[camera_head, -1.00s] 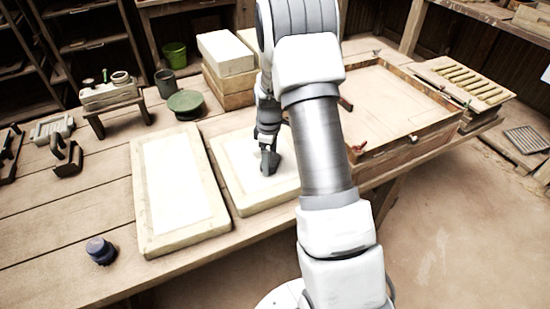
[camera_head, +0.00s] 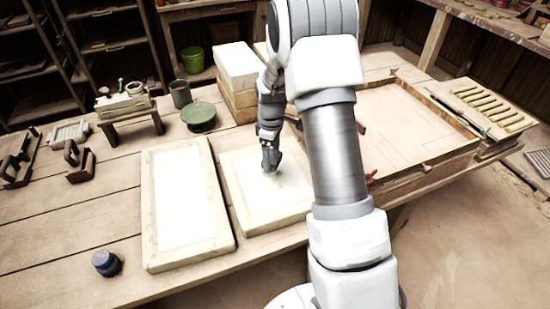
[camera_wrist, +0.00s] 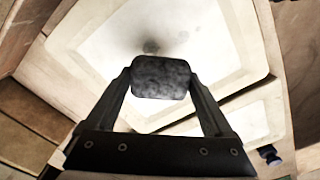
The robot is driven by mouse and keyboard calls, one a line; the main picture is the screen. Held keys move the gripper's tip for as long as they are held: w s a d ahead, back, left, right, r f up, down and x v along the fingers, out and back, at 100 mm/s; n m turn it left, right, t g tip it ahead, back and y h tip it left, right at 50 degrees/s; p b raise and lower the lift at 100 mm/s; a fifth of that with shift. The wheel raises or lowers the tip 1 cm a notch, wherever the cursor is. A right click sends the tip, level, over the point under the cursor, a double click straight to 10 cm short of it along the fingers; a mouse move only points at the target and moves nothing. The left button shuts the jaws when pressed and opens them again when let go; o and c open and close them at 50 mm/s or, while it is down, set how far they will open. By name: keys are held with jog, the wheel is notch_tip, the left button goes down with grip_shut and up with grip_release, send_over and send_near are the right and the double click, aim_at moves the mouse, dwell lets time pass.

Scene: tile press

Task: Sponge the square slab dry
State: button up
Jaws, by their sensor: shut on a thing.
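The square slab (camera_head: 262,205), pale with a whiter middle, lies flat on the bench beside a longer oblong slab (camera_head: 208,238). My gripper (camera_head: 271,160) is over the square slab, towards its far side. In the wrist view it is shut on a dark grey, mottled sponge (camera_wrist: 160,77) with rounded corners. The square slab (camera_wrist: 215,45) fills much of that view behind the sponge. A small dark smudge shows on the slab just beyond the sponge; I cannot tell whether it is shadow or damp. I cannot tell whether the sponge touches the slab.
Stacked blocks (camera_head: 236,65) and a green round stand (camera_head: 198,115) are behind the slabs. A large wooden frame (camera_head: 425,160) lies to the right, behind my arm.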

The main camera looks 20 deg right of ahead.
jog(key=shift+r+p, duration=0.65)
jog(key=shift+r, duration=0.65)
